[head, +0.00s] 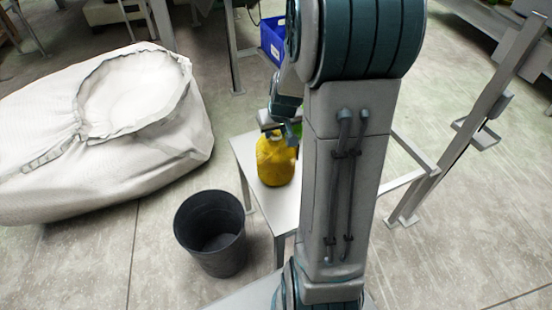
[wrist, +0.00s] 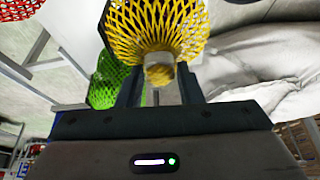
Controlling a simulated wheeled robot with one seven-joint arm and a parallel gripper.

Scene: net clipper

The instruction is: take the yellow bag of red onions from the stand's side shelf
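The yellow net bag (head: 274,163) stands on the light side shelf (head: 245,150) in the head view, partly beside my arm. In the wrist view the yellow bag (wrist: 155,25) fills the top middle, its gathered neck (wrist: 160,70) pointing toward my palm. Its contents cannot be made out. My gripper (head: 272,128) is just above the bag's top. In the wrist view my gripper's two dark fingers (wrist: 160,88) stand apart, one on each side of the neck, with small gaps showing. The gripper looks open, not closed on the neck.
A green net bag (wrist: 104,82) is close beside the yellow one, and a red net bag (wrist: 20,8) is at the upper left. A black bin (head: 211,232) stands by the shelf. A big white sack (head: 60,170) lies at left. A blue crate (head: 273,40) is behind.

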